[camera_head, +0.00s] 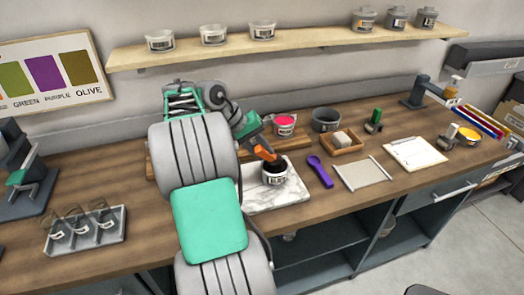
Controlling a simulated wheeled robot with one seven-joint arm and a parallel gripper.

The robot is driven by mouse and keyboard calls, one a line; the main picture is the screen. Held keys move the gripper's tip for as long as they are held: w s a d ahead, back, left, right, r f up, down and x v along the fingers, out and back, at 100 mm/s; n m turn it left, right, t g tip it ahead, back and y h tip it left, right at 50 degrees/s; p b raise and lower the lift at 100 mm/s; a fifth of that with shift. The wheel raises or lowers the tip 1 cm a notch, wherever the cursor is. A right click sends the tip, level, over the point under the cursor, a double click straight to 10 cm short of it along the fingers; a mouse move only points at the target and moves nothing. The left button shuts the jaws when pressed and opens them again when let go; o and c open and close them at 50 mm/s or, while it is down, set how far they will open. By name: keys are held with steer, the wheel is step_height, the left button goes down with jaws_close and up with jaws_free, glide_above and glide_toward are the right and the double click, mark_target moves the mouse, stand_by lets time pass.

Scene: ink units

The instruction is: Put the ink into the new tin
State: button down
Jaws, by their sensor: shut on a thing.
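A tin with a dark inside (275,174) and a white label, which seems to read BLACK, stands upright on the white marble slab (296,197). My gripper (268,155) reaches down from the upper left to the tin's mouth. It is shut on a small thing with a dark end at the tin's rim. I cannot tell what this thing is, or whether it touches the tin. An open tin of pink-red ink (284,125) stands behind, on a wooden board. A purple spatula (320,171) lies right of the slab.
A rack (86,233) stands at left. Several tins line the shelf (290,46). Bare bench shows front left.

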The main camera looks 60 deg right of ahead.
step_height(320, 180, up, 6)
steer(key=p, duration=0.6)
steer(key=shift+r+p, duration=0.55)
steer(key=shift+r, duration=0.55)
